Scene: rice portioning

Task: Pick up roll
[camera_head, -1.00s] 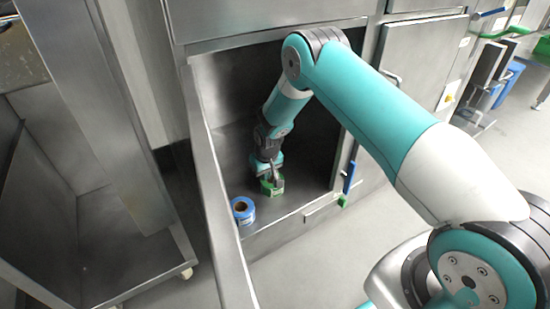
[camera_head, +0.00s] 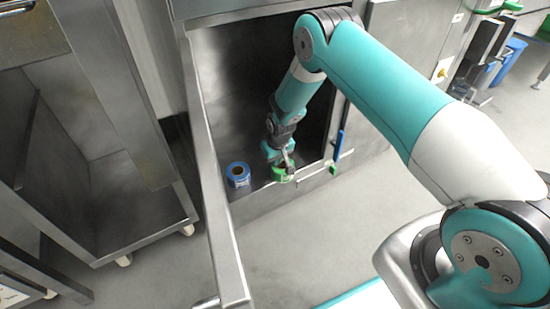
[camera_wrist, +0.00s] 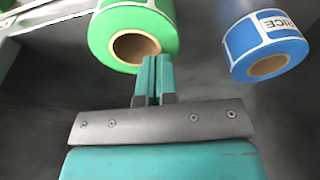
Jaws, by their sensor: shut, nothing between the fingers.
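A green label roll (camera_wrist: 103,32) lies in front of my gripper (camera_wrist: 154,62) in the wrist view. The closed fingertips overlap the lower right of its core hole in the picture; I cannot tell whether they touch it. The gripper is shut with nothing between the fingers. A blue label roll (camera_wrist: 268,38) with dark lettering is to the right and apart from the fingers. In the head view the green roll (camera_head: 281,176) is partly hidden by my gripper (camera_head: 285,166), and the blue roll (camera_head: 238,175) stands to its left.
Both rolls sit inside an open steel cabinet (camera_head: 235,80), near its front edge. A long steel edge (camera_head: 213,190) runs along its left side. A blue-and-green handle (camera_head: 338,148) is at its right. A steel cart (camera_head: 150,215) stands at left; floor is clear in front.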

